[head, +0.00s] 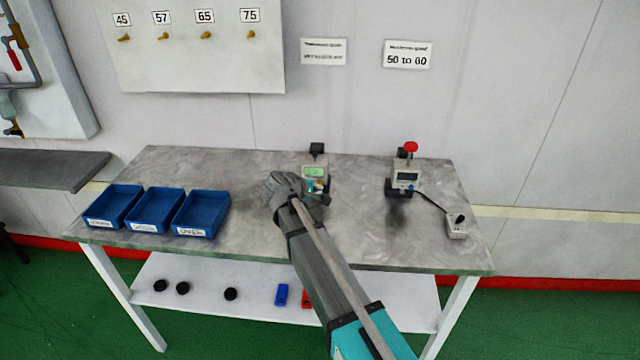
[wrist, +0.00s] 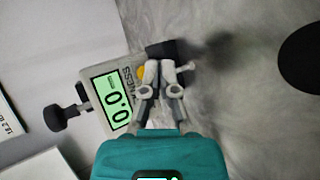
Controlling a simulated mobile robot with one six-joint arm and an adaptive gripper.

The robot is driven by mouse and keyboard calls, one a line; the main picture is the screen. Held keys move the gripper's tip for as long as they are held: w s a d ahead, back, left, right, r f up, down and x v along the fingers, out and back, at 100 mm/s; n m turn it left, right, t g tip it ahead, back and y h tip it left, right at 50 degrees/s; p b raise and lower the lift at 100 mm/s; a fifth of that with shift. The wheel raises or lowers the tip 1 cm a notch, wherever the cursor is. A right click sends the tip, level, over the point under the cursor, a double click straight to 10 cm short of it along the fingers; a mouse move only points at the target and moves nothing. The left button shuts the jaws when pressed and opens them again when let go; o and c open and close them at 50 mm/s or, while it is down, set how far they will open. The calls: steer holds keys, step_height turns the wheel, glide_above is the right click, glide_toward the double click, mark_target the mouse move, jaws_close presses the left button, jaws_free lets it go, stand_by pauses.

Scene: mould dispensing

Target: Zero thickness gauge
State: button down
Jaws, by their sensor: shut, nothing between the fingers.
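The thickness gauge (head: 315,171) stands at the back middle of the table, a light grey body with a lit green display and a dark knob on top. In the wrist view the gauge (wrist: 86,76) shows tilted on its side. Its display (wrist: 112,98) reads 0.0, and a yellow button (wrist: 141,71) sits beside it. My gripper (wrist: 161,68) is shut and empty, its fingertips right by the yellow button. I cannot tell whether they touch it. In the head view my gripper (head: 287,186) is in front of the gauge and hides part of it.
A second gauge (head: 406,178) with a red knob stands to the right, cabled to a small box (head: 455,226). Blue trays (head: 202,213) line the table's left side. Black discs (head: 231,294) and blue and red items lie on the lower shelf. The table's front right is clear.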

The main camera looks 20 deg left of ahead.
steer(key=shift+s, duration=0.15)
steer(key=shift+s+d, duration=0.2)
steer(key=shift+s, duration=0.55)
steer(key=shift+s+d, duration=0.15)
steer(key=shift+s, duration=0.65)
steer(key=shift+s+d, duration=0.2)
steer(key=shift+s, duration=0.55)
